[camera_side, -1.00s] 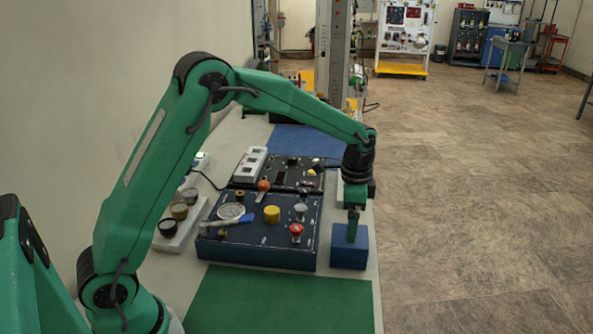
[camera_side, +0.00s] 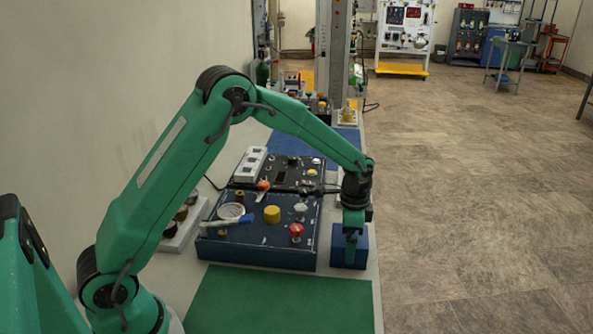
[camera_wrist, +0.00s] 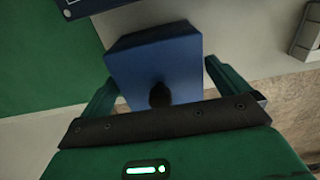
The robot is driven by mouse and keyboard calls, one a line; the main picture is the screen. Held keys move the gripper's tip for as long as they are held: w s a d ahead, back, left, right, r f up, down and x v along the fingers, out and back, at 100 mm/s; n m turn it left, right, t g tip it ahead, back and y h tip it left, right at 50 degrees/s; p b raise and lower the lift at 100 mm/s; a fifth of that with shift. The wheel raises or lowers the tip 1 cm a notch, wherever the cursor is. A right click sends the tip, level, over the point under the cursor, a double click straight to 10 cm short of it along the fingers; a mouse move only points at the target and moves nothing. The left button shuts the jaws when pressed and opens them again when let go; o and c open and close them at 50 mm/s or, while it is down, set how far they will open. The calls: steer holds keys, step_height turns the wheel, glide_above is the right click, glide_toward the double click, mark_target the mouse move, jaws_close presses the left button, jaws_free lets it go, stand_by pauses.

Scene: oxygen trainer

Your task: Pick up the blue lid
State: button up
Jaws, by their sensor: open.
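The blue lid (camera_side: 342,262) shows as a blue block at the right edge of the bench in the side view. In the wrist view the blue lid (camera_wrist: 152,60) fills the upper middle, with a dark knob (camera_wrist: 160,95) on its near part. My gripper (camera_side: 350,255) is low over the lid, with a finger overlapping it in the side view. In the wrist view my gripper (camera_wrist: 161,76) is open, one finger on each side of the lid. I cannot tell whether the fingers touch it. Whatever lies under the lid is hidden.
A dark blue control panel (camera_side: 262,255) with a yellow knob (camera_side: 272,214) and a red button (camera_side: 296,231) stands just left of the lid. A green mat (camera_side: 275,300) lies in front, clear. The bench edge is close on the right.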

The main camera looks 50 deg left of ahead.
steer(key=shift+f, duration=0.5)
steer(key=shift+c, duration=0.4)
steer(key=c, duration=0.8)
steer(key=shift+c, duration=0.2)
steer(key=shift+r, duration=0.8)
steer(key=r, duration=0.3)
steer(key=shift+s+d+r, duration=0.1)
steer(key=shift+s+d, duration=0.15)
steer(key=shift+d, duration=0.15)
steer(key=s+d+r, duration=0.6)
steer(key=d, duration=0.2)
steer(key=shift+s+d+r, duration=0.15)
steer(key=shift+s+d, duration=0.05)
steer(key=shift+d, duration=0.1)
